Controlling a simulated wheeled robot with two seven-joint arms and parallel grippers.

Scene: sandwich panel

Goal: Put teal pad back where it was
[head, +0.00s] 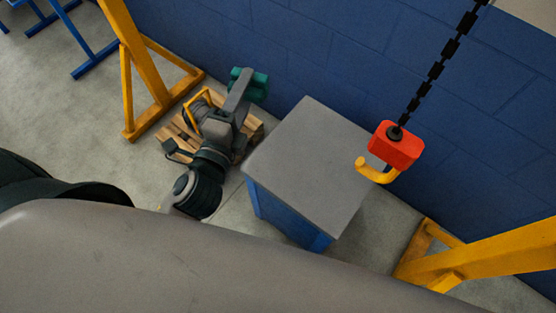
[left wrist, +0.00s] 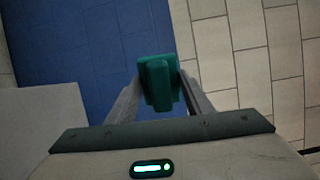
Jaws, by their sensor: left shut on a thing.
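The teal pad (head: 258,80) is held in my left gripper (head: 241,88), in the air to the left of the grey-topped table. In the left wrist view the teal pad (left wrist: 158,82) sits between the two fingers of my left gripper (left wrist: 160,95), which are shut on it. Part of the pad is hidden by a finger in the head view. My right gripper is not in view.
A blue table with a bare grey top (head: 312,165) stands right of my left arm. A wooden pallet (head: 172,140) lies on the floor below the arm. A red hoist block (head: 394,146) with a yellow hook hangs beside the table. Yellow frame posts (head: 128,75) stand on both sides.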

